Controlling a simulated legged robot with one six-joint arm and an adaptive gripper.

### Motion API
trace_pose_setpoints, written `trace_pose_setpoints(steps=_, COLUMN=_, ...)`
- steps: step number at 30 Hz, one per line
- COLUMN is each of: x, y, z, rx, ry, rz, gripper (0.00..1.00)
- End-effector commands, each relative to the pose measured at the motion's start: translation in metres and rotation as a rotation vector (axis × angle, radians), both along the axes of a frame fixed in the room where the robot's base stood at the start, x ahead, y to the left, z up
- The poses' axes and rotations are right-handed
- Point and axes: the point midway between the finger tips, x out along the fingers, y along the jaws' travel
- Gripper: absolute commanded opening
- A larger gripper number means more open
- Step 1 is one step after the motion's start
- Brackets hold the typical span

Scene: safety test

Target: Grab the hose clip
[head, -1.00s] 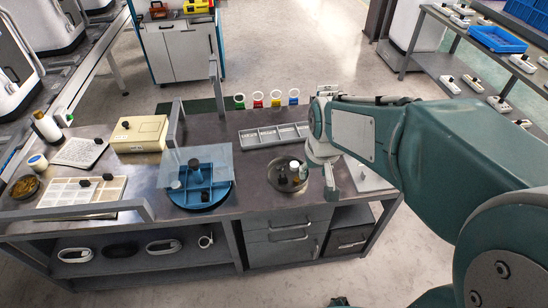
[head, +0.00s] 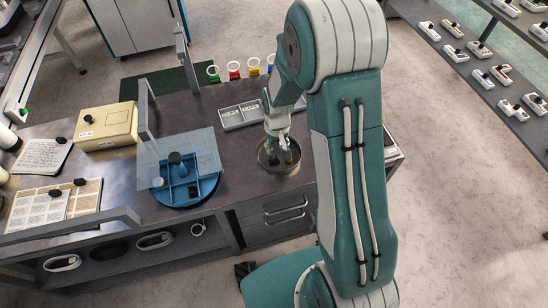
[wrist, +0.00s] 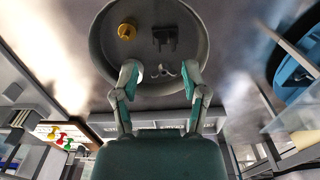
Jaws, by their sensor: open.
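A round metal dish (head: 265,163) stands on the bench; it also shows in the wrist view (wrist: 188,22). In the wrist view it holds a brass-coloured round piece (wrist: 126,31), a dark block-like piece (wrist: 164,38) and a small silvery pronged piece (wrist: 161,70). The silvery piece may be the hose clip, but I cannot tell for sure. My gripper (head: 280,147) is over the dish. In the wrist view its fingers (wrist: 161,76) are spread open, one on each side of the silvery piece, with nothing gripped. Whether they touch it cannot be told.
A blue round organiser (head: 205,190) with a clear panel (head: 205,150) stands left of the dish. A grey divided tray (head: 240,116) lies behind it. Colour-tagged rings (head: 234,70) stand at the back edge. A beige box (head: 105,127) sits farther left.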

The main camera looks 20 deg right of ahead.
Motion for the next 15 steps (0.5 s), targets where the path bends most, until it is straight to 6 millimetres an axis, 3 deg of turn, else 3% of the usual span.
trace_pose_setpoints(steps=15, x=0.003, y=0.004, z=-0.059, rx=-0.001, ry=0.001, rz=0.001, gripper=0.57)
